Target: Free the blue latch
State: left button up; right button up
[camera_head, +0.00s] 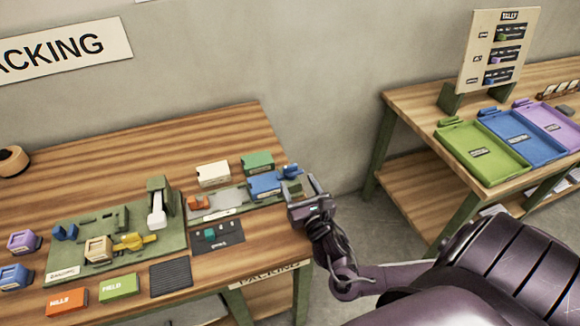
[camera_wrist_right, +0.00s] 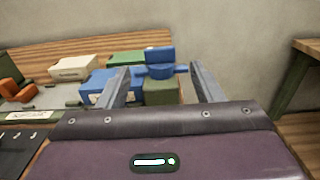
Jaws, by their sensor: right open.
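The blue latch (camera_head: 292,171) sits at the right end of the long green fixture, near the table's right edge. In the right wrist view the latch (camera_wrist_right: 160,71) has an upright blue plate and a bar reaching to both sides, above a green block (camera_wrist_right: 162,93). My right gripper (camera_head: 305,190) is open beside the latch. In the right wrist view the latch appears between the fingers of the right gripper (camera_wrist_right: 160,78); I cannot tell whether they touch it. A blue box (camera_head: 264,185) stands just left of the latch. My left gripper is not in view.
A cream box (camera_head: 213,174), a green box (camera_head: 257,163) and an orange piece (camera_head: 198,202) are near the latch. A green board (camera_head: 125,250) with a white lever (camera_head: 157,212) lies left. A second table (camera_head: 400,97) holds trays, across a gap.

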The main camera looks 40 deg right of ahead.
aim_at(291, 170)
jog(key=x, duration=0.2)
jog(key=shift+w+r, duration=0.25)
jog(key=shift+w, duration=0.05)
jog(key=shift+f+p+x, duration=0.2)
jog(key=shift+p+x, duration=0.15)
jog(key=shift+x, duration=0.85)
jog(key=shift+w+d, duration=0.15)
jog(key=shift+w, duration=0.1)
jog(key=c, duration=1)
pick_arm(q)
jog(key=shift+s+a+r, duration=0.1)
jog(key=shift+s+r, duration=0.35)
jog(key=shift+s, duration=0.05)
